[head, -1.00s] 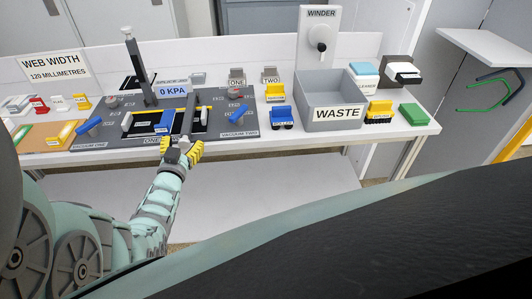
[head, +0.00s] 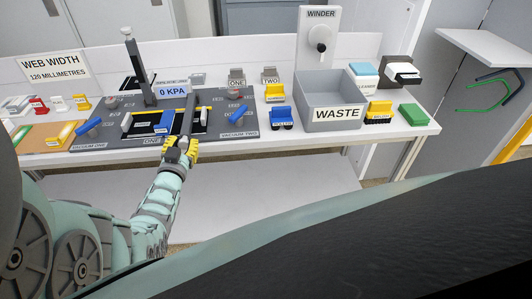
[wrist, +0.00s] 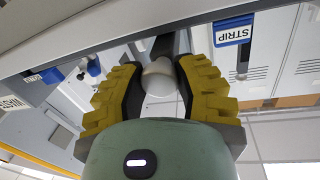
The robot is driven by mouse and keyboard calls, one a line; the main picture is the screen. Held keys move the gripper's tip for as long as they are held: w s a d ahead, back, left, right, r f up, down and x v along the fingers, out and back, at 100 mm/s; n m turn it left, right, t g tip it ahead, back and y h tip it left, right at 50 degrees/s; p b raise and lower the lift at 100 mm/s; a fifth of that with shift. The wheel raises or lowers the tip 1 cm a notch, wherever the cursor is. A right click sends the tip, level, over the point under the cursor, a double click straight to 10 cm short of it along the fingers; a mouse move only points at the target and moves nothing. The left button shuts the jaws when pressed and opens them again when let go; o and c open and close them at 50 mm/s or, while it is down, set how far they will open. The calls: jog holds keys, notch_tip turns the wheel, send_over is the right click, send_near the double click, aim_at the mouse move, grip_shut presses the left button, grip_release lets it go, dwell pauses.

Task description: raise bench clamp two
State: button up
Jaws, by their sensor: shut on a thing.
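A dark bar (head: 188,114) lies across the work plate on the bench, its near end at the bench's front edge. I take it as bench clamp two; no number for it is readable. A rounded grey knob (wrist: 159,75) on the bar's end shows in the wrist view. My gripper (head: 180,149) is at the bench front, its yellow-padded fingers shut on the knob, one on each side. It also shows in the wrist view (wrist: 160,88). A label reading ONE (head: 152,141) is just left of my gripper. The gripper hides part of the bar's near end.
A blue piece (head: 166,119) lies left of the bar. A 0 KPA display (head: 172,91) and a grey post (head: 139,70) stand behind. A blue roller (head: 282,118) and grey WASTE bin (head: 337,112) are to the right. A blue STRIP label (wrist: 233,30) shows in the wrist view.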

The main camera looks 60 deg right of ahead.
grip_shut()
